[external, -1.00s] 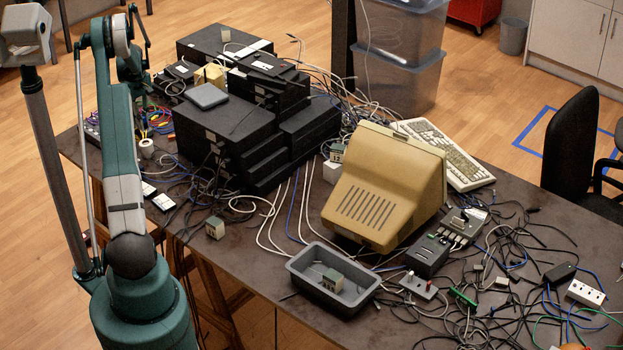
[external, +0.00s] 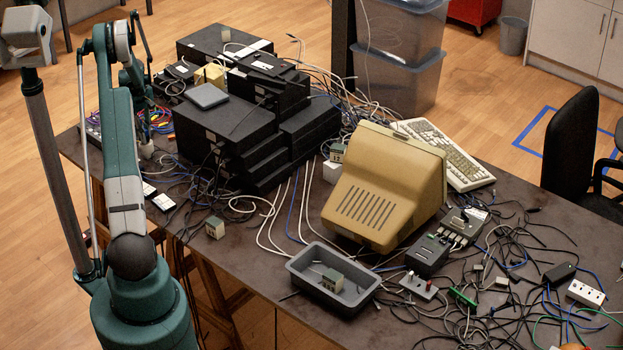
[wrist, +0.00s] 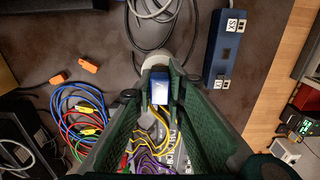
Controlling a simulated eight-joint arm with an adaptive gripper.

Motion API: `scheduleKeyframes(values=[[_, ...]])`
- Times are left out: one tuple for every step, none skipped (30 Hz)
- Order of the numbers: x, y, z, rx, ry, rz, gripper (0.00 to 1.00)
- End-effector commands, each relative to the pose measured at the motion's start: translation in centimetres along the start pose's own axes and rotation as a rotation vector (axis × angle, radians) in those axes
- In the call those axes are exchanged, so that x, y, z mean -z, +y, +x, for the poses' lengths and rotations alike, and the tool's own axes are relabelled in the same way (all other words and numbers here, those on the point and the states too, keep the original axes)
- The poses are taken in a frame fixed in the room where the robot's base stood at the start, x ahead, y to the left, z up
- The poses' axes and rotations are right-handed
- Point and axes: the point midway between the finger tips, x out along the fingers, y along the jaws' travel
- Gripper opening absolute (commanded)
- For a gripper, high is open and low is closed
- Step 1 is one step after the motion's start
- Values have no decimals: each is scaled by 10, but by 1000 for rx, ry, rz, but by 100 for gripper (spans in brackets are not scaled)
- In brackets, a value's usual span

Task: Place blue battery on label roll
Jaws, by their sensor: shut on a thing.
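In the wrist view, the blue battery (wrist: 161,88) is held between the green jaws of my gripper (wrist: 158,96). A pale grey-white round thing, seemingly the label roll (wrist: 154,61), shows just beyond the fingertips, mostly covered by the gripper and battery. In the external view, my gripper (external: 146,125) is over the left end of the table, at the white label roll (external: 147,151), which it partly hides. The battery cannot be made out there. Whether it touches the roll I cannot tell.
A blue box with white labels (wrist: 224,48) lies near the table edge. Coiled coloured cables (wrist: 82,118) and orange connectors (wrist: 88,67) lie on the left in the wrist view. Black stacked equipment (external: 225,130) stands right of my gripper in the external view.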

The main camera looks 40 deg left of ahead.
Motion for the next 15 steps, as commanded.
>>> scheduleKeyframes(values=[[0, 0, 3, 0, 0, 0, 1], [0, 0, 4, 0, 0, 0, 1], [0, 0, 5, 0, 0, 0, 1], [0, 0, 5, 0, 0, 0, 1], [0, 0, 5, 0, 0, 0, 1], [0, 0, 5, 0, 0, 0, 1], [0, 0, 5, 0, 0, 0, 1], [0, 0, 5, 0, 0, 0, 1], [0, 0, 5, 0, 0, 0, 1], [0, 0, 5, 0, 0, 0, 1], [0, 0, 5, 0, 0, 0, 1], [0, 0, 6, 0, 0, 0, 1], [0, 0, 7, 0, 0, 0, 1], [0, 0, 7, 0, 0, 0, 1], [0, 0, 8, 0, 0, 0, 1]])
